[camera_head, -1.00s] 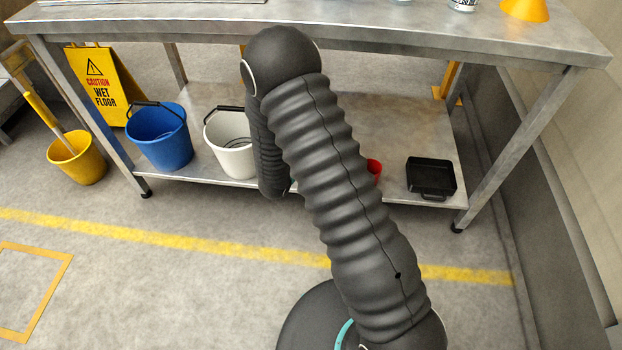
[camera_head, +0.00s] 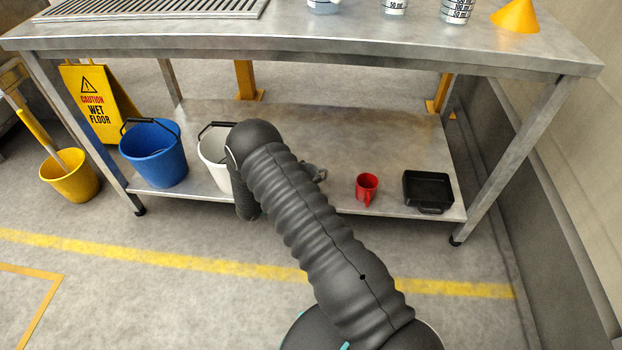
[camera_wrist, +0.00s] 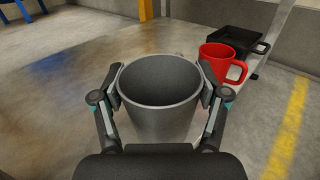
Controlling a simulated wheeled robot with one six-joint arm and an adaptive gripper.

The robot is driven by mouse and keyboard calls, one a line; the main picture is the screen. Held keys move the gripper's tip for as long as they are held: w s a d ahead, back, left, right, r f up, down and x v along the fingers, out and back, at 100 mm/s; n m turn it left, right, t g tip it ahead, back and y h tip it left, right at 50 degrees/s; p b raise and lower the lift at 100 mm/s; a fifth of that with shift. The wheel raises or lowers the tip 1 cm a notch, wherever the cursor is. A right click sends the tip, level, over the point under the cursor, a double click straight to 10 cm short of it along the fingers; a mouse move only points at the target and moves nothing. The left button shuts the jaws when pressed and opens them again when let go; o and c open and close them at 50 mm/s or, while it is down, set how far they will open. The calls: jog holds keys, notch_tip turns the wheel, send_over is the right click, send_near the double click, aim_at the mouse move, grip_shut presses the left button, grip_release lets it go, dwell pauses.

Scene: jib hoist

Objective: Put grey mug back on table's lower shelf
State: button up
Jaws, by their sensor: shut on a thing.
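The grey mug (camera_wrist: 160,118) is upright in the wrist view, its open top facing the camera. My gripper (camera_wrist: 160,84) is shut on it, with one finger on each side of its wall. Below it is the table's lower shelf (camera_wrist: 65,115), which also shows in the head view (camera_head: 400,145). I cannot tell whether the mug's base touches the shelf. In the head view my arm hides most of the gripper and mug; only a small grey part shows beside the arm, over the shelf.
A red mug (camera_head: 367,188) stands close to the right of the grey mug, with a black pan (camera_head: 428,189) beyond it. A white bucket (camera_head: 213,160) and a blue bucket (camera_head: 153,155) stand on the shelf's left. The tabletop (camera_head: 300,42) spans above. The shelf's back middle is clear.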

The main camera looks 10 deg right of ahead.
aim_at(309, 171)
jog(key=w+d+f, duration=0.2)
jog(key=w, duration=0.1)
jog(key=shift+w+f, duration=0.1)
jog(key=shift+f, duration=0.05)
jog(key=shift+a+f, duration=0.1)
jog(key=shift+f, duration=1.85)
jog(key=shift+f, duration=0.2)
jog(key=o, duration=1.4)
jog(key=shift+r, duration=0.1)
